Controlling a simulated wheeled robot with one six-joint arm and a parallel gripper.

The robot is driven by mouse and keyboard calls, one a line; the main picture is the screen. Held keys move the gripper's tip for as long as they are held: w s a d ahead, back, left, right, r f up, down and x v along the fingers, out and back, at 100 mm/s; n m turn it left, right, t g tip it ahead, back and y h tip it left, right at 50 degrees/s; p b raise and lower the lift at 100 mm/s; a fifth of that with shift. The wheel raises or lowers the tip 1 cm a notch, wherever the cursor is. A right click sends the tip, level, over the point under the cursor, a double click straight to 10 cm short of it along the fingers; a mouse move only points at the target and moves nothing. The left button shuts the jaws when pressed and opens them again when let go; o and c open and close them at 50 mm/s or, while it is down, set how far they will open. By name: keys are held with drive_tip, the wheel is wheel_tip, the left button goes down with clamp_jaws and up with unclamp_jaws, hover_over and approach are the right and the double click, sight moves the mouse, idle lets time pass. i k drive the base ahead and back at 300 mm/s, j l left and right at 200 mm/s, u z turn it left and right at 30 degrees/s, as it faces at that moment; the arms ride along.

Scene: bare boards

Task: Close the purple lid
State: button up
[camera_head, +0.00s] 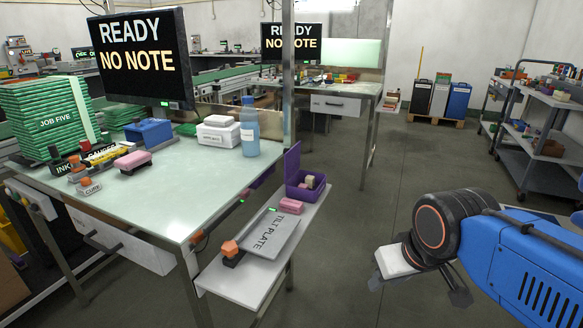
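A small purple box (305,191) stands on the lower side shelf of the near workbench, with small pale and pinkish items inside. Its purple lid (292,165) stands raised, roughly upright, along the box's left side, so the box is open. My gripper (418,290) is at the lower right, below the black wrist joint of my blue arm. Two dark fingers show spread apart, with nothing seen between them. It is well to the right of the box and nearer the camera, apart from box and lid. Part of the gripper is hidden by the wrist.
On the same shelf are a grey tilt plate (268,234), a pink block (291,206) and an orange knob (230,248). The workbench (190,195) carries a blue bottle (249,128) and a green stack (50,118). Open floor (350,225) lies between shelf and gripper.

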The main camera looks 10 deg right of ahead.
sight(293, 155)
drive_tip(key=k+z, duration=0.15)
drive_tip(key=z, duration=0.3)
drive_tip(key=k+z, duration=0.2)
drive_tip(key=z, duration=0.25)
drive_tip(key=j+z, duration=0.1)
drive_tip(key=j, duration=0.5)
drive_tip(key=k+j+z, duration=0.1)
drive_tip(key=j, duration=0.5)
drive_tip(key=j+z, duration=0.1)
drive_tip(key=j, duration=0.55)
drive_tip(key=k+j, duration=0.1)
drive_tip(key=j, duration=0.85)
drive_tip(key=k+j, duration=0.15)
drive_tip(key=j, duration=0.3)
drive_tip(key=i+j, duration=0.2)
drive_tip(key=i, duration=0.1)
